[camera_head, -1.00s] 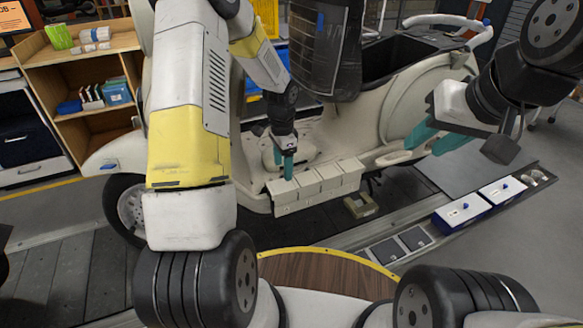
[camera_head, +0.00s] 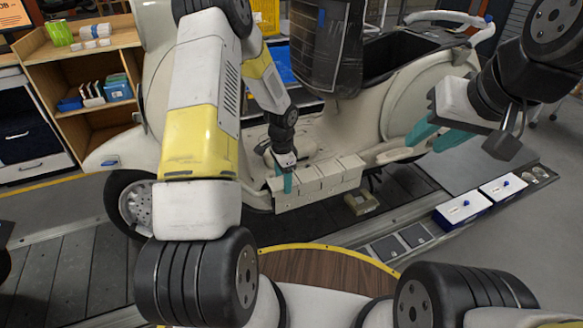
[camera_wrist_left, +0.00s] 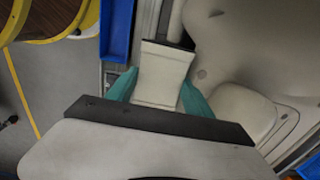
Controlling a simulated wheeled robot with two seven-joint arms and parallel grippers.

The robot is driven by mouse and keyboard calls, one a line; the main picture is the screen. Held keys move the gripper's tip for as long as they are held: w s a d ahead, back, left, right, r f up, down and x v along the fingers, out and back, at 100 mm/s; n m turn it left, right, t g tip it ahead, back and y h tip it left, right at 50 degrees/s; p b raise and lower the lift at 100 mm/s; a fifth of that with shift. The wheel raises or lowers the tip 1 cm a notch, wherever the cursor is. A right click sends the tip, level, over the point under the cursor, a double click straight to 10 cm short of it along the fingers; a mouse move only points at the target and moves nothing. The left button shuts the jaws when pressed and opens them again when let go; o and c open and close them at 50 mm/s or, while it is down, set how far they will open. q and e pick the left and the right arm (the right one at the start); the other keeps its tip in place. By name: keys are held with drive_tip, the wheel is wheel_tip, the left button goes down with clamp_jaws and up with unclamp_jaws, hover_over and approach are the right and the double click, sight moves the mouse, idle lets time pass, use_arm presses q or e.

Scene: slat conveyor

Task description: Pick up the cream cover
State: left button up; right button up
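The cream cover (camera_head: 325,177) looks like a row of pale box-like segments along the lower edge of the cream scooter (camera_head: 400,110). In the left wrist view a cream panel (camera_wrist_left: 163,75), apparently its end, lies between the teal fingers. My left gripper (camera_head: 287,183) is down at the left end of the cover; it also shows in the left wrist view (camera_wrist_left: 158,92). Its fingers stand apart on either side of the panel; firm contact cannot be made out. My right gripper (camera_head: 432,138) is open and empty beside the scooter's rear.
White-topped blue boxes (camera_head: 462,208) and dark square plates (camera_head: 385,249) lie on the right strip. A beige open block (camera_head: 361,203) sits below the cover. A round wooden top with yellow rim (camera_head: 325,266) is in front. Wooden shelves (camera_head: 82,55) stand at left.

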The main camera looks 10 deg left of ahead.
use_arm(q)
drive_tip(key=c, duration=0.6)
wheel_tip(320, 180, up, 10)
drive_tip(key=shift+r, duration=0.1)
drive_tip(key=shift+c, duration=0.2)
wheel_tip(320, 180, up, 7)
idle(0.8)
